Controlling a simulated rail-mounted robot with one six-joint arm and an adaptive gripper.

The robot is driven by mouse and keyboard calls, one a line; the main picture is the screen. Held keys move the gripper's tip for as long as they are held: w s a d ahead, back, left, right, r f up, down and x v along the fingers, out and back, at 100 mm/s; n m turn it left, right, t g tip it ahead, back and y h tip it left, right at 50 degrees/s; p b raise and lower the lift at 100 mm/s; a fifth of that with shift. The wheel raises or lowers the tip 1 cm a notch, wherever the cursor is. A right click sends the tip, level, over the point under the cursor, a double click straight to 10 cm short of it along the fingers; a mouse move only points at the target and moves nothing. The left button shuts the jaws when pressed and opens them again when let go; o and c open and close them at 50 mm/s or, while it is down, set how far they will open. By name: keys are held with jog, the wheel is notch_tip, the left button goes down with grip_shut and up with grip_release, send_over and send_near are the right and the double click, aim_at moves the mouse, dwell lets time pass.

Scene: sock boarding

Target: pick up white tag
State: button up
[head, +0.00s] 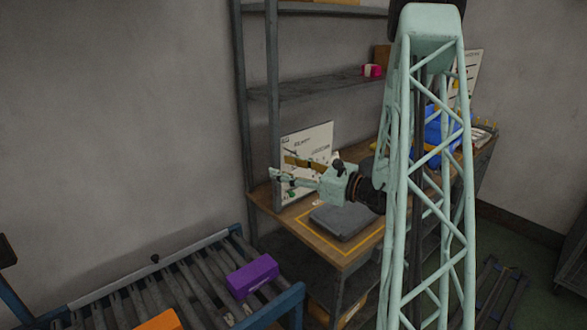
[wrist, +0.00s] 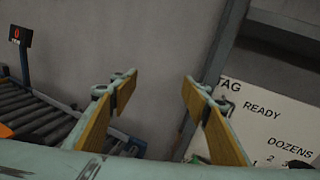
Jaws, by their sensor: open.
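My gripper (head: 283,172) is pale green with yellow finger pads. It is raised over the left part of the wooden workbench (head: 350,262), in front of a white board, with its fingers toward the left. In the wrist view the two fingers (wrist: 160,82) are well apart with only grey wall between them, so it is open and empty. A small white patch (head: 317,203) lies on the bench below my gripper, beside a dark grey flat plate (head: 345,222). It is too small to tell whether it is the white tag. No tag shows clearly in the wrist view.
The white board (head: 312,143) with printed text leans at the back of the bench; it also shows in the wrist view (wrist: 262,118). A shelf post (head: 272,100) stands close by. A roller conveyor (head: 185,285) with a purple box (head: 252,275) is at lower left.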

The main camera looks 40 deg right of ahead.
jog(key=s+d+f+m+h, duration=0.1)
jog(key=d+f+m+h, duration=0.1)
jog(key=d+f, duration=0.2)
jog(key=s+d+f+m+t+h, duration=0.1)
jog(key=s+d+f+m+h, duration=0.1)
jog(key=d, duration=0.7)
jog(key=shift+f+m+h, duration=0.4)
jog(key=shift+f+h, duration=0.2)
jog(key=shift+f, duration=0.25)
jog(key=shift+w+b, duration=0.1)
jog(key=shift+b, duration=0.2)
jog(key=w, duration=0.8)
jog(key=shift+w, duration=0.15)
jog(key=shift+w+r+b, duration=0.1)
jog(key=shift+w+b, duration=0.4)
jog(key=shift+w, duration=2.1)
jog(key=shift+c, duration=0.2)
jog(key=c, duration=0.9)
